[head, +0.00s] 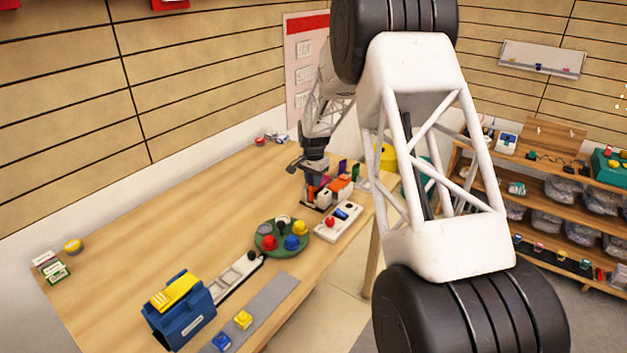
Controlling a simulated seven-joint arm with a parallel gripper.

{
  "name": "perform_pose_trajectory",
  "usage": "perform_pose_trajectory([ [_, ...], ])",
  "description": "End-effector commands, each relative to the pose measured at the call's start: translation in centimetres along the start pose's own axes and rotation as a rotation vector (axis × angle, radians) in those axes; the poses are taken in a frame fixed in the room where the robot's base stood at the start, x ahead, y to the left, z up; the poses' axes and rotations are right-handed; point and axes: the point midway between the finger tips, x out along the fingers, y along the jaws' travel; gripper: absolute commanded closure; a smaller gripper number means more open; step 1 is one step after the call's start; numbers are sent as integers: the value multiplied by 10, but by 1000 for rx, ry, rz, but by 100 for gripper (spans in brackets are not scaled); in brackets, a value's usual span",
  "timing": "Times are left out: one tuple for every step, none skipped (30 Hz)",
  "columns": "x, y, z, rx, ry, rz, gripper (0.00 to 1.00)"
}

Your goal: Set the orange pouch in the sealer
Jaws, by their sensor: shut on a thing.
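My gripper (314,176) is at the far right part of the bench, pointing down into a cluster of small upright items. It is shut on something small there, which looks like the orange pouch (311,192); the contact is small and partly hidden. Another orange piece (340,184) sits just right of the gripper, among white, red, green and purple items. I cannot tell for sure which thing is the sealer. A blue box with a yellow top (182,312), at the near left of the bench, may be it; it stands well away from my gripper.
A round green tray (266,228) holds red, blue and yellow pieces. A white panel (338,222) with a red button lies right of it. A grey strip (262,304) lies along the front edge. The bench's left middle (170,220) is clear. Stocked shelves (540,190) stand at right.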

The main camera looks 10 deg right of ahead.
Motion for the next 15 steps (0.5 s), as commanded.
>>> perform_pose_trajectory([
  [0,0,0,0,0,0,100],
  [1,0,0,0,0,0,100],
  [1,0,0,0,0,0,100],
  [2,0,0,0,0,0,100],
  [2,0,0,0,0,0,100],
  [3,0,0,0,0,0,100],
  [3,0,0,0,0,0,100],
  [3,0,0,0,0,0,100],
  [4,0,0,0,0,0,100],
  [4,0,0,0,0,0,100],
  [4,0,0,0,0,0,100],
  [4,0,0,0,0,0,100],
  [4,0,0,0,0,0,100],
  [4,0,0,0,0,0,100],
  [4,0,0,0,0,0,100],
])
